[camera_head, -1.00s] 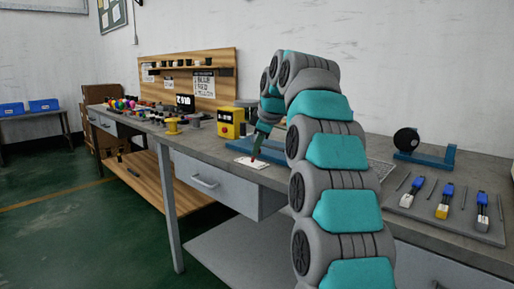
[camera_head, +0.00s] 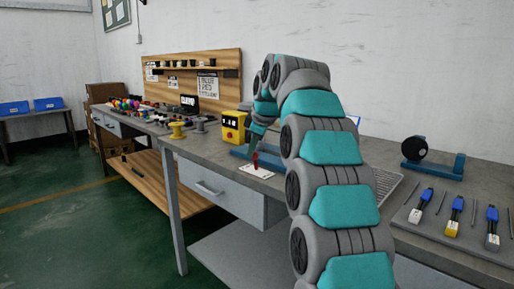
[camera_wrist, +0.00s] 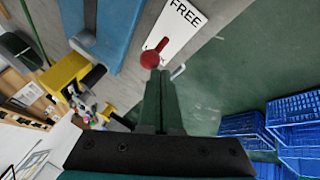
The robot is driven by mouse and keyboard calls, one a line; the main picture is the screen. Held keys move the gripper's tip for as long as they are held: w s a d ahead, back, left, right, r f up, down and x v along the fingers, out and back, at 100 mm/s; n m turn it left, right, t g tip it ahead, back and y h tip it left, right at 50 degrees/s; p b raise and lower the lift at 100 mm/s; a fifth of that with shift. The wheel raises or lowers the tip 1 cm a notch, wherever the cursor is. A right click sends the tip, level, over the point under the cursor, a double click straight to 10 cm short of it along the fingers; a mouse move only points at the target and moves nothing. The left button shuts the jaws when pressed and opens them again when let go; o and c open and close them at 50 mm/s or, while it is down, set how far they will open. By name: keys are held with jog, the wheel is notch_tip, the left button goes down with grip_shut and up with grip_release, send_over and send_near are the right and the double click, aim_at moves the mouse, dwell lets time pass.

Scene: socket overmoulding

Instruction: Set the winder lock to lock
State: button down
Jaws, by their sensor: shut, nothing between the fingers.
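The winder lock is a white plate (camera_wrist: 182,22) with a red-knobbed lever (camera_wrist: 150,59). In the wrist view the word FREE is readable toward the top of the plate. A smaller word near the knob is partly hidden and looks like LOCK; the knob lies at that end. My gripper (camera_wrist: 158,73) is shut and empty, its dark green fingertips right at the knob; contact is unclear. In the head view the plate (camera_head: 258,172) lies at the bench's front edge, with the red lever (camera_head: 255,161) under my gripper (camera_head: 256,149).
A blue winder base (camera_wrist: 105,30) is beside the plate. A yellow box (camera_head: 233,127) and a yellow spool (camera_head: 178,131) stand to the left. A tool mat (camera_head: 455,242) and a blue stand with a black reel (camera_head: 432,164) are at right. Blue crates (camera_wrist: 300,120) show in the wrist view.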

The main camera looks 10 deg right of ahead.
jog(key=shift+w+a+r, duration=0.1)
jog(key=shift+w+a, duration=0.15)
jog(key=shift+w, duration=0.05)
jog(key=shift+r+p, duration=0.7)
jog(key=shift+s, duration=0.1)
